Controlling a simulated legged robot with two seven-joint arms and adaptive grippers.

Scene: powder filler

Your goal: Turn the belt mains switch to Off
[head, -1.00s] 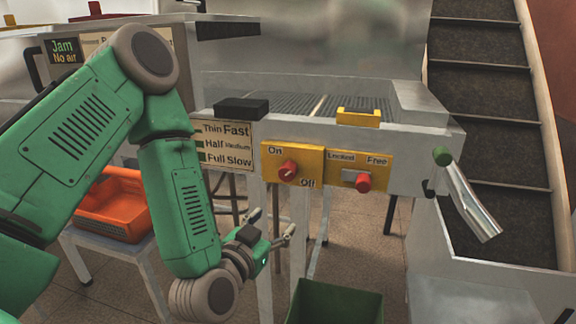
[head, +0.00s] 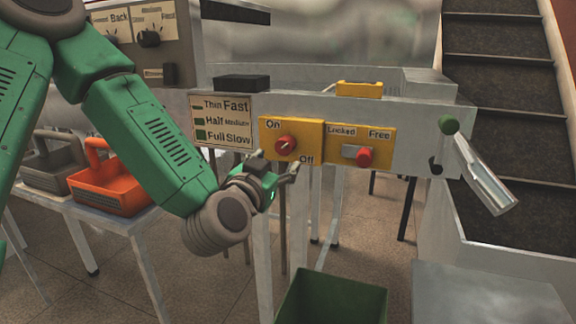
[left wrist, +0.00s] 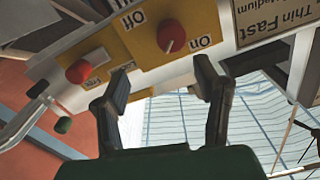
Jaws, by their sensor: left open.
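The belt mains switch is a red round knob (head: 286,145) on a yellow plate (head: 313,136), with On at its upper left and Off at its lower right. A pale pointer mark shows on the knob, but I cannot tell its exact setting. My left gripper (head: 276,165) is open and empty, just below and in front of the knob. In the left wrist view the scene is upside down; the knob (left wrist: 171,36) lies beyond the gap between the open fingers (left wrist: 162,76), apart from them. My right gripper is not in view.
A second red knob (head: 363,157) marked Locked and Free sits right of the switch. A green-ended lever (head: 481,175) sticks out further right. A green bin (head: 331,297) stands below. An orange basket (head: 106,190) is on a table at left.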

